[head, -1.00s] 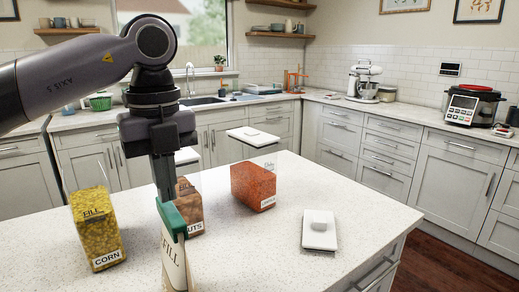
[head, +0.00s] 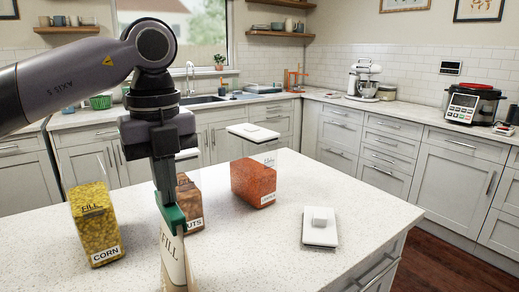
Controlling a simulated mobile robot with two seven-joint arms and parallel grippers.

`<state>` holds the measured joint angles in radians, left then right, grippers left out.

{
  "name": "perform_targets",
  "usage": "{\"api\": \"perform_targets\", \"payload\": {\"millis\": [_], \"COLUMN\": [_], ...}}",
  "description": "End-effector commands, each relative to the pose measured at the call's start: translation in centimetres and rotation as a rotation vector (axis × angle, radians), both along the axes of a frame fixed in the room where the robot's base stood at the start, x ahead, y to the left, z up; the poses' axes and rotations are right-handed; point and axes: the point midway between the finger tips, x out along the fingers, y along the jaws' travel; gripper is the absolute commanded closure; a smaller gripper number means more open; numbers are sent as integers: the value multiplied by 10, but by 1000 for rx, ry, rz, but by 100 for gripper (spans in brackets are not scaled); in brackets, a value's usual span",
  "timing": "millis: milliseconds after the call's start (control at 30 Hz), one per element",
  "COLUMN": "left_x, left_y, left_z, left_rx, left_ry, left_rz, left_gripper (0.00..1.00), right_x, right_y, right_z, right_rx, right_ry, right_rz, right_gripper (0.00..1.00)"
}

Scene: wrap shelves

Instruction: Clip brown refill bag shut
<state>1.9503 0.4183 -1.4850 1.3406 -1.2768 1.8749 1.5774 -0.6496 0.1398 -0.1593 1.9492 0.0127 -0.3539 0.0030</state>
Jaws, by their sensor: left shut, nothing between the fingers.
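The refill bag (head: 174,258) stands upright at the front of the counter, a tan bag with a pale label reading "FILL"; its lower end is cut off by the picture edge. A green clip (head: 172,217) is at the bag's top edge, slanting across it; I cannot tell whether its jaws are fully closed. My left gripper (head: 165,189) points down right above the clip, its fingers shut and empty. The fingertips are at or touching the clip's upper end, and they hide part of it. My right gripper is not in view.
A corn container (head: 96,225) stands left of the bag. A nuts container (head: 189,208) stands close behind it, and an orange-filled container (head: 253,182) with a white lid is further right. A loose white lid (head: 320,236) lies on the right. The counter's front right is clear.

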Motion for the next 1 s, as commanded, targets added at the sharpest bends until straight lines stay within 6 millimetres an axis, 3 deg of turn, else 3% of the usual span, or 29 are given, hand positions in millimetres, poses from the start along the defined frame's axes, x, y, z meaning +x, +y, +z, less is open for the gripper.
{"api": "perform_targets", "payload": {"millis": [167, 1000], "left_x": [0, 0], "left_y": [0, 0], "left_z": [2, 69], "left_rx": [1, 1], "left_ry": [2, 1], "left_rz": [-1, -1], "left_gripper": [100, 100], "right_x": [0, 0], "right_y": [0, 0], "right_z": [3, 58], "right_rx": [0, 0], "right_ry": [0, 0], "right_rz": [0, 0], "right_gripper": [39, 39]}}
